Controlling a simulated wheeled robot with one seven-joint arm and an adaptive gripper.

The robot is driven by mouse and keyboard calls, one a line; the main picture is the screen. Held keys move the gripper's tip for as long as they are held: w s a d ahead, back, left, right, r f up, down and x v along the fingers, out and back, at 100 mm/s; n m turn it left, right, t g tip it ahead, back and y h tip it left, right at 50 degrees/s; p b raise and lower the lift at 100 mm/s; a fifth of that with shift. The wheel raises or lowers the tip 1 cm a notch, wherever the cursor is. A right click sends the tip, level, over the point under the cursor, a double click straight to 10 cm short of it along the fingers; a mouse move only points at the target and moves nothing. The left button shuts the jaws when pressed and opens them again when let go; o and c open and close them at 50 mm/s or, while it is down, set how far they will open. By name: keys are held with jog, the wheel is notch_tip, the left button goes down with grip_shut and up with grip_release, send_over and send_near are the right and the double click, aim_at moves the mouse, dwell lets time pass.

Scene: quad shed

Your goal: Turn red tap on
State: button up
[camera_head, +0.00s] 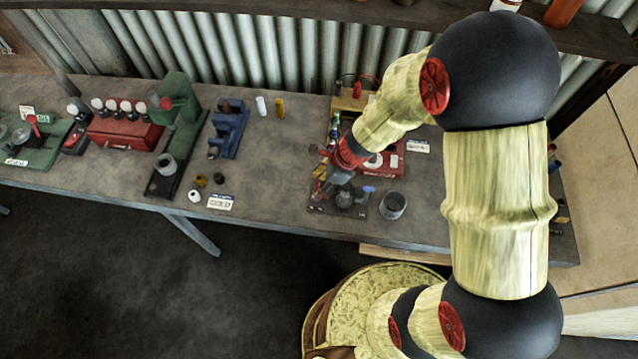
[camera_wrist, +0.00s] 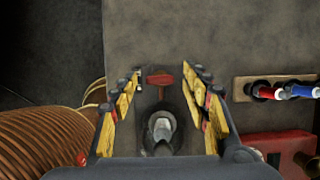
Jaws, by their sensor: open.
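The red tap handle (camera_wrist: 160,79) shows in the wrist view as a small T shape, beyond a grey rounded tap body (camera_wrist: 161,130). My gripper (camera_wrist: 161,72) is open, with one yellow-and-black finger on each side of the handle. I see no clear contact between the fingers and the handle. In the head view my gripper (camera_head: 321,190) is low over a dark tap plate near the bench's front edge. It and my wrist hide much of the red handle there. A blue tap handle (camera_head: 368,189) is on the right of that plate.
A grey metal cup (camera_head: 392,205) stands right of the taps. A red box (camera_head: 394,163) lies behind them. In the wrist view, red (camera_wrist: 266,91) and blue (camera_wrist: 302,91) connectors sit on a wooden strip at right.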

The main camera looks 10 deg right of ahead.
jog(key=shift+c, duration=0.9)
jog(key=c, duration=1)
jog(key=shift+n, duration=0.3)
jog(key=n+p, duration=0.1)
jog(key=n+g, duration=0.1)
jog(key=n, duration=0.1)
jog(key=shift+w+r+n+g+p, duration=0.1)
jog(key=shift+w+n+g+p, duration=0.1)
jog(key=shift+n+g+p, duration=0.15)
jog(key=n+g, duration=0.1)
jog(key=n, duration=0.1)
jog(key=n+p, duration=0.1)
jog(key=n, duration=0.1)
jog(key=shift+w+n+g, duration=0.1)
jog(key=shift+n+g, duration=0.15)
jog(key=shift+g, duration=0.1)
jog(key=n+h, duration=0.1)
jog(key=n, duration=0.1)
jog(key=n+g, duration=0.1)
jog(key=n, duration=0.2)
jog(key=shift+w+a+h+p, duration=0.1)
jog(key=shift+a+h+p, duration=0.1)
jog(key=shift+h+p, duration=0.2)
jog(key=shift+n+g+h, duration=0.6)
jog(key=shift+n, duration=1.4)
